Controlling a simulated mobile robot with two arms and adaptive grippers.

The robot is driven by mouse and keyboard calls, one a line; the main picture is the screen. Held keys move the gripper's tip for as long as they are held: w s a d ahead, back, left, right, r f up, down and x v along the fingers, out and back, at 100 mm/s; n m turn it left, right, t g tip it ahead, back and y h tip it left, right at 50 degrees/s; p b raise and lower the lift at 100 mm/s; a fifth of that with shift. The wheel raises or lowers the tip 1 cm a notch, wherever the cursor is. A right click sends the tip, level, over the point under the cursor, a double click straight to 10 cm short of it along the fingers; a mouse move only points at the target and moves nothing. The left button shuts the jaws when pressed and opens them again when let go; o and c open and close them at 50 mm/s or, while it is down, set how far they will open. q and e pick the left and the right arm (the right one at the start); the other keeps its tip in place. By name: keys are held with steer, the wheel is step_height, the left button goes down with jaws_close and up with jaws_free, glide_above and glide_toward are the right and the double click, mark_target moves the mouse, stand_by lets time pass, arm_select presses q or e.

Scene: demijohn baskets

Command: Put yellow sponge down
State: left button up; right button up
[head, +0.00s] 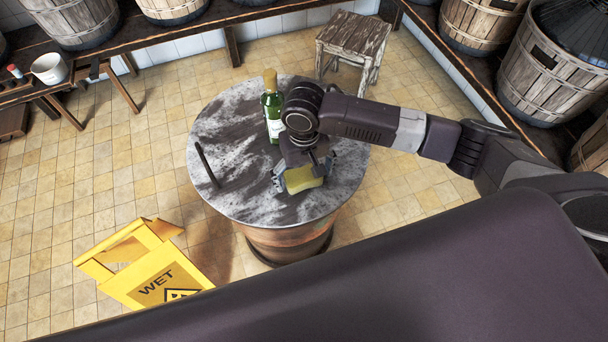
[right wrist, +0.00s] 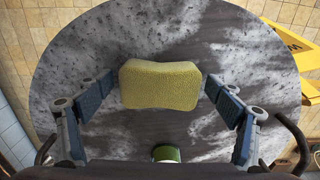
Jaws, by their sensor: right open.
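The yellow sponge (head: 301,178) is on the round marble-patterned table top (head: 235,135), near its front right part. In the right wrist view the sponge (right wrist: 160,85) lies between my right gripper's two fingers, with a gap on each side. My right gripper (head: 299,180) is open around it, just above the table top; in the right wrist view its fingers (right wrist: 160,95) are spread wide. My left gripper is not in view.
A green bottle (head: 272,112) stands on the table close behind my right gripper. A dark stick-like item (head: 206,164) lies at the table's left. A wooden stool (head: 352,45) stands behind, and a yellow wet-floor sign (head: 145,268) at front left. Basketed demijohns (head: 545,75) line the walls.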

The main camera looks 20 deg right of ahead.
mark_target(304, 176)
step_height(304, 176, up, 12)
steer(key=shift+r, duration=0.2)
stand_by(0.7)
